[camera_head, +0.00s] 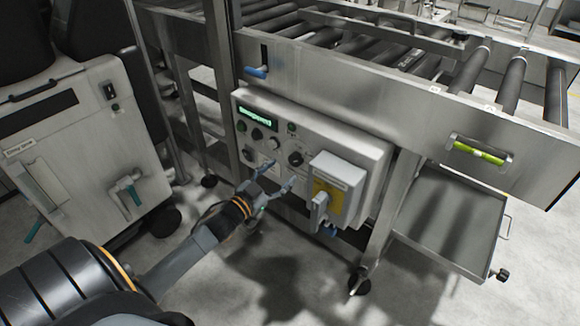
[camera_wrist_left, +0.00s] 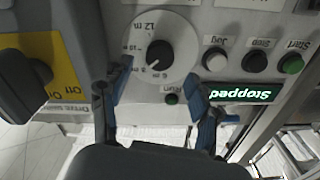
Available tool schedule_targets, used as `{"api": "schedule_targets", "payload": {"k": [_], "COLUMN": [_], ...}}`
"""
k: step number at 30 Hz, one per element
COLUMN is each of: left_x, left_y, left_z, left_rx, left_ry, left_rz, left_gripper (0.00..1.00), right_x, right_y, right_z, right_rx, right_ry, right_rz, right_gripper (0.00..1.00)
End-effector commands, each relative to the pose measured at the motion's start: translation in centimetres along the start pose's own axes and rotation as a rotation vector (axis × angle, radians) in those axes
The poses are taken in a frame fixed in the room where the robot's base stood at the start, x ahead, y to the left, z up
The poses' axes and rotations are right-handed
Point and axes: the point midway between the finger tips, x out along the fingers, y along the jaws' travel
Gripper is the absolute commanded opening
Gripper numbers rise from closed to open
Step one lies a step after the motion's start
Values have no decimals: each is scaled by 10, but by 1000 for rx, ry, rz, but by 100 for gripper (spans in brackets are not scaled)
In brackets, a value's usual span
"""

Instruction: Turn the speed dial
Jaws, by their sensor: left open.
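The speed dial (camera_head: 295,159) is a small round black knob on the front of the grey control panel (camera_head: 366,150). In the left wrist view, which is upside down, the dial (camera_wrist_left: 159,54) shows large, with a scale printed around it. My left gripper (camera_head: 282,178) is open and empty in front of the panel, just below the dial. In the wrist view its blue-tipped fingers (camera_wrist_left: 162,90) stand apart, with the dial ahead between them, nearer the left finger in the picture. Contact with the dial cannot be told. My right gripper is not in view.
A green-lit display (camera_head: 257,116) reads "Stopped". The Jog (camera_wrist_left: 214,60), Stop (camera_wrist_left: 257,62) and Start (camera_wrist_left: 291,64) buttons lie beside the dial. A box with a yellow-backed Off/On switch (camera_wrist_left: 25,85) juts out nearby. The roller conveyor frame (camera_head: 350,80) overhangs the panel.

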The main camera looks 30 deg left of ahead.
Motion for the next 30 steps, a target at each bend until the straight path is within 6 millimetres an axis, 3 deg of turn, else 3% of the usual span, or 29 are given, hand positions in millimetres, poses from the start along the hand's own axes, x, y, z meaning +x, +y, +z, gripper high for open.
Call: {"api": "schedule_targets", "payload": {"k": [3,9,21,30], "left_x": [22,43,50,50], "left_y": [-1,0,0,0], "left_z": [1,1,1,1], "left_rx": [0,0,0,-1], "left_ry": [1,0,-2,-2], "left_rz": [-1,0,0,0], "left_gripper": [62,62,62,7], "right_x": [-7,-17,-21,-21], "right_y": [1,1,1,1], "right_z": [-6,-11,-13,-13], "right_rx": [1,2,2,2], "right_ry": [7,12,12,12], "right_rz": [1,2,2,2], "right_gripper": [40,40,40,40]}}
